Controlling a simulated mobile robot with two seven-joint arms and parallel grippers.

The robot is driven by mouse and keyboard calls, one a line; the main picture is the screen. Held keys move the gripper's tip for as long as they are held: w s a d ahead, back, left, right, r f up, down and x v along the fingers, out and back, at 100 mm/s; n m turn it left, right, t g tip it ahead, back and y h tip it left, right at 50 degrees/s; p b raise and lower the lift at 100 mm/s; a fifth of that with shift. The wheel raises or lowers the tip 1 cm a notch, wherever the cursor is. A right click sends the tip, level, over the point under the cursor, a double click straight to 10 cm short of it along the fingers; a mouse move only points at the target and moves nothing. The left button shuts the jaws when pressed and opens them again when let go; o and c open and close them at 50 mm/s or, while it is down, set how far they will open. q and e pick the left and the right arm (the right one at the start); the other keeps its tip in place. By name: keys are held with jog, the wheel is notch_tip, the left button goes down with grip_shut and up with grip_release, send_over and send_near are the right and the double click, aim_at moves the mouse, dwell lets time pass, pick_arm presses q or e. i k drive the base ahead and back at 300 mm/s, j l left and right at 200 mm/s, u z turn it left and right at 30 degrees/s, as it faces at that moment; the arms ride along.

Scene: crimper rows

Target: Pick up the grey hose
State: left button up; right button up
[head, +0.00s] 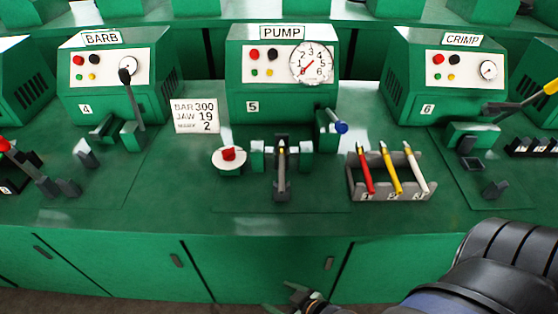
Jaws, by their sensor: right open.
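A small grey rack (352,186) on the green bench holds a red hose (365,172), a yellow hose (390,172) and a pale grey-white hose (415,168) side by side, the pale one on the right. The pale hose is the nearest match to grey, and it leans in its slot with nothing touching it. My right gripper (288,298) is low at the bottom edge, in front of the bench cabinets and left of and below the rack. It is open, partly cut off, with nothing seen in it. My left gripper is not in view.
The PUMP station (262,90) has a central clamp (281,180) holding a thin piece, a red button (229,155) and a blue-ended lever (340,127). The BARB station (85,90) is left and the CRIMP station (420,100) right, with a yellow-ended lever (530,98). The bench front is clear.

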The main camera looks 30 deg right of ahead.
aim_at(281, 145)
jog(key=i+j+z, duration=0.15)
jog(key=z, duration=0.2)
jog(key=i+j+z, duration=0.1)
jog(key=j+z, duration=0.25)
